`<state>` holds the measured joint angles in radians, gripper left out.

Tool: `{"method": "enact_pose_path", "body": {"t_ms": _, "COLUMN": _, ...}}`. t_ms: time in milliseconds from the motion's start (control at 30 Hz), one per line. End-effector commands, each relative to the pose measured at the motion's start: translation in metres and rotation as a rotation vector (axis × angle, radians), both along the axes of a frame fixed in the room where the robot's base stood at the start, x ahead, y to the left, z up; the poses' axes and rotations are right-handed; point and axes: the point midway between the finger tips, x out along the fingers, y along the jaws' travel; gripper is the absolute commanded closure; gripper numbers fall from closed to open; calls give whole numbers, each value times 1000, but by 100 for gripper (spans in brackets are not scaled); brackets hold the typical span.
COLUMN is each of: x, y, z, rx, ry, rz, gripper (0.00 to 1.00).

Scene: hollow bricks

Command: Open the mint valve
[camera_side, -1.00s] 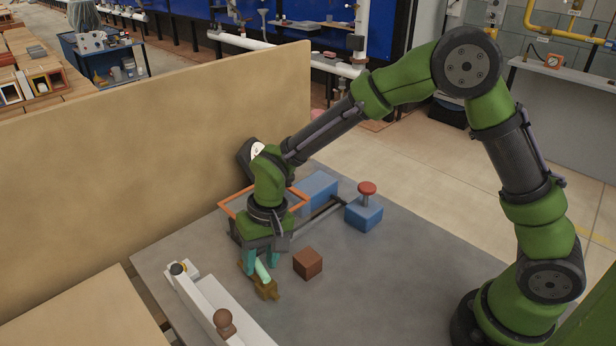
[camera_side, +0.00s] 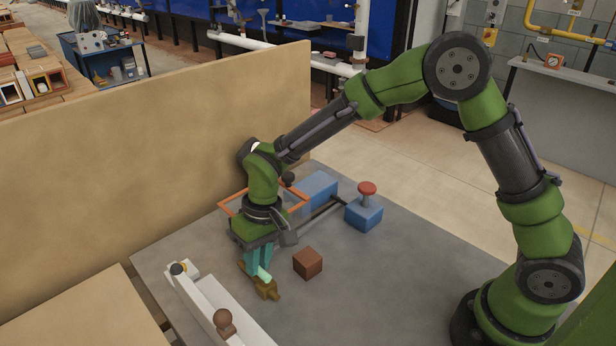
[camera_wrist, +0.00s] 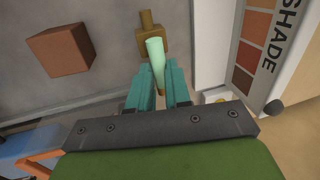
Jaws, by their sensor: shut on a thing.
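The mint valve handle (camera_side: 264,274) is a pale green lever on a brass valve body (camera_side: 268,290) at the front of the grey table. In the wrist view the lever (camera_wrist: 155,52) runs from the brass body (camera_wrist: 149,22) back between my teal fingers. My gripper (camera_side: 257,263) points down over the valve and is shut on the lever, with one finger on each side in the wrist view (camera_wrist: 158,88). The fingers hide part of the lever in the side view.
A brown cube (camera_side: 307,263) stands right of the valve. Behind are an orange-rimmed frame (camera_side: 228,209), a blue block (camera_side: 318,188) and a red button on a blue base (camera_side: 364,214). A tan wall (camera_side: 150,140) stands behind.

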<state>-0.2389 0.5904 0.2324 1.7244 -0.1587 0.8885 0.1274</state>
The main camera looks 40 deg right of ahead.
Motion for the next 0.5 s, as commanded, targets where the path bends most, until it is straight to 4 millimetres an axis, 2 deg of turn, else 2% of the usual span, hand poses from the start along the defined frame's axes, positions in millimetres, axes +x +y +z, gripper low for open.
{"method": "enact_pose_path", "body": {"t_ms": 67, "x": 0, "y": 0, "z": 1, "rx": 0, "ry": -3, "rz": 4, "gripper": 100}}
{"method": "enact_pose_path", "body": {"t_ms": 100, "x": 0, "y": 0, "z": 1, "rx": 0, "ry": -3, "rz": 4, "gripper": 76}}
{"method": "enact_pose_path", "body": {"t_ms": 233, "x": 0, "y": 0, "z": 1, "rx": 0, "ry": -3, "rz": 3, "gripper": 57}}
{"method": "enact_pose_path", "body": {"t_ms": 500, "x": 0, "y": 0, "z": 1, "rx": 0, "ry": -2, "rz": 1, "gripper": 57}}
